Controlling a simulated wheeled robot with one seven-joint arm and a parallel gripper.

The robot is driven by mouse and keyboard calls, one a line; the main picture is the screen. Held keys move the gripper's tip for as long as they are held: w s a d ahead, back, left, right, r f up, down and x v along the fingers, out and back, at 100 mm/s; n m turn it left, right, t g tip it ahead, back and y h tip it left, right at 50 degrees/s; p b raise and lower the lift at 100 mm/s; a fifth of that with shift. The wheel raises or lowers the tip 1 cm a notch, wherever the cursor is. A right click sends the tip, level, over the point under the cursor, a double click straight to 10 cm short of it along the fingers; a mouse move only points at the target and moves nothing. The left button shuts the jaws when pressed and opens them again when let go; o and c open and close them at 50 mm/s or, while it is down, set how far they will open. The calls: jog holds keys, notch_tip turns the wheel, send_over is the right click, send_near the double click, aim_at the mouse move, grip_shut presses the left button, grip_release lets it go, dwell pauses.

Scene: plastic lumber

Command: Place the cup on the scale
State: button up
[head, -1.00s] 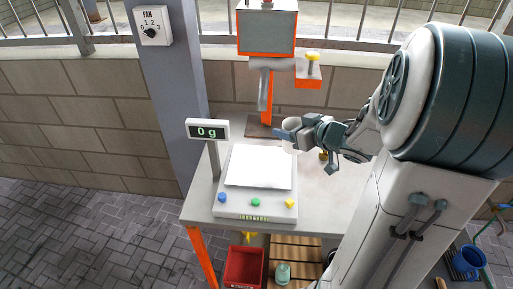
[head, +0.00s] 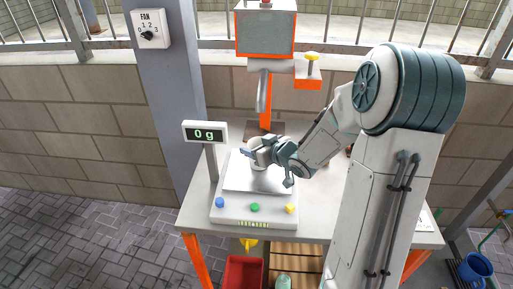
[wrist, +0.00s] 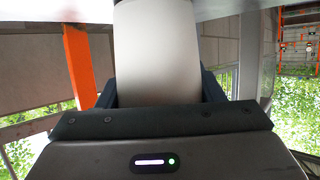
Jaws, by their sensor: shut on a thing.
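The cup (wrist: 157,50) is white and fills the middle of the wrist view between the two dark fingers. My gripper (head: 255,152) is shut on it. In the head view the cup (head: 258,161) is partly hidden by the gripper and appears over the rear part of the scale's plate. The scale (head: 235,213) is a light box with a pale square plate and blue, green and yellow buttons along its front. Its display (head: 205,134) reads 0 g. I cannot tell how far the cup's bottom is above the plate.
The scale stands on a light table (head: 198,195) with orange legs. An orange and grey press-like machine (head: 265,40) rises behind it. A red bin (head: 244,271) is below the table. A blue mug (head: 473,267) sits at the far right.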

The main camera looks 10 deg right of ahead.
jog(key=shift+f, duration=0.2)
jog(key=o, duration=1)
jog(key=shift+r, duration=0.15)
